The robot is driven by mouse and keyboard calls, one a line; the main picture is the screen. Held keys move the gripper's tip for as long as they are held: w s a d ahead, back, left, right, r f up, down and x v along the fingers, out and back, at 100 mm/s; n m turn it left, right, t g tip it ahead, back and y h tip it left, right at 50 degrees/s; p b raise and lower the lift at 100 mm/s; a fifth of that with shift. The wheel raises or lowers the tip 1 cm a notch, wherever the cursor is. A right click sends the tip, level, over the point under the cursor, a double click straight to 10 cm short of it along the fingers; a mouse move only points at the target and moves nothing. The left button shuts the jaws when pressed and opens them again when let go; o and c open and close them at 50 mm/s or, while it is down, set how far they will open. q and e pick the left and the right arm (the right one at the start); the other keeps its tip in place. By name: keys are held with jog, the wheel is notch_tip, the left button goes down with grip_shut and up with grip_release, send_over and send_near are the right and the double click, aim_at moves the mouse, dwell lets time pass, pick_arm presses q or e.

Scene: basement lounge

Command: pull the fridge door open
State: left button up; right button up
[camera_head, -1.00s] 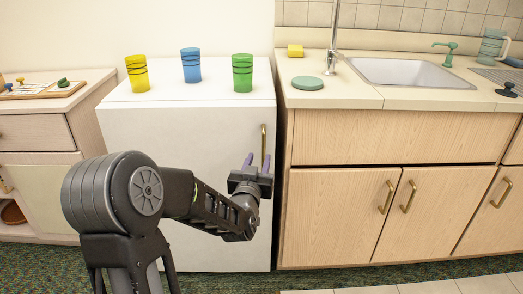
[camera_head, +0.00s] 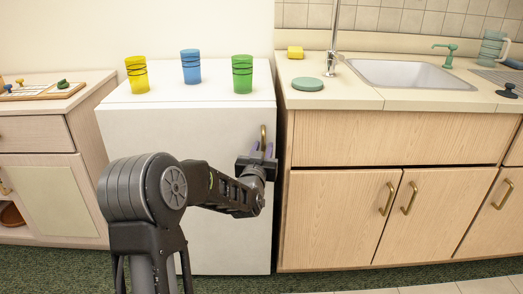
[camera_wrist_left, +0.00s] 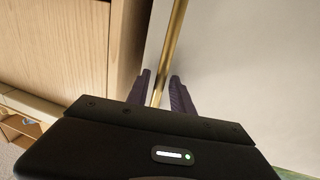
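The white fridge (camera_head: 165,135) stands between the left cabinet and the sink unit, and its door looks closed. Its brass handle (camera_head: 263,134) is a vertical bar near the right edge of the door. My left gripper (camera_head: 262,150) is at the lower part of the handle. In the left wrist view the handle (camera_wrist_left: 170,52) runs down between the two purple fingers of the left gripper (camera_wrist_left: 160,90). The fingers are apart, one on each side of the bar, with small gaps showing. My right gripper is not in view.
Yellow (camera_head: 137,74), blue (camera_head: 191,66) and green (camera_head: 242,73) cups stand on the fridge top. The wooden sink cabinet (camera_head: 390,137) is close on the right of the fridge. Green carpet (camera_head: 60,268) covers the floor in front.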

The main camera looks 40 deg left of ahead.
pick_arm(q)
grip_shut()
jog(key=shift+a, duration=0.1)
dwell(1.0)
